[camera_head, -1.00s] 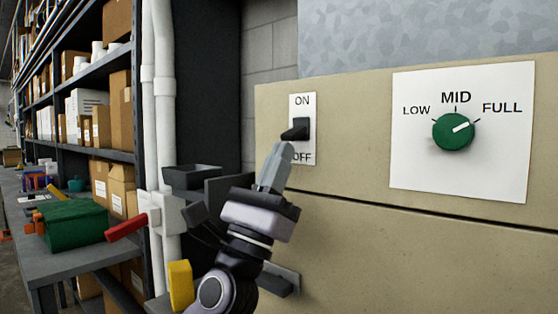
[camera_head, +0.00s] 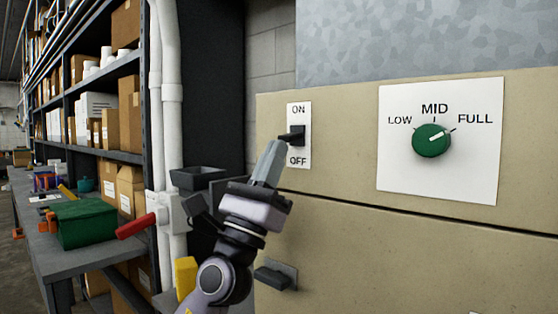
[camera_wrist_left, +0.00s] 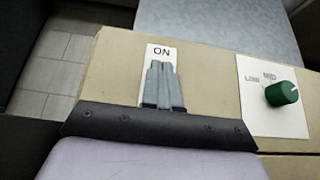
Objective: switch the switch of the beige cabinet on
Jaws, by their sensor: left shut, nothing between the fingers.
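The beige cabinet (camera_head: 345,115) fills the right side of the head view. Its switch (camera_head: 296,136) is a black lever on a white plate marked ON above and OFF below. The lever sticks out from the plate; I cannot tell clearly which way it is set. My left gripper (camera_head: 273,147) is shut and empty, fingers pointing up, with its tips just below and left of the lever's end. I cannot tell whether they touch. In the left wrist view the fingers (camera_wrist_left: 163,82) cover the lever, and only ON shows above them. My right gripper is not in view.
A green knob (camera_head: 431,140) on a white LOW-MID-FULL panel (camera_head: 470,175) sits right of the switch, pointing between MID and FULL. A dark handle (camera_head: 272,278) sticks out lower on the cabinet. At left are white pipes (camera_head: 168,90), a red lever (camera_head: 136,226) and a bench with a green box (camera_head: 85,225).

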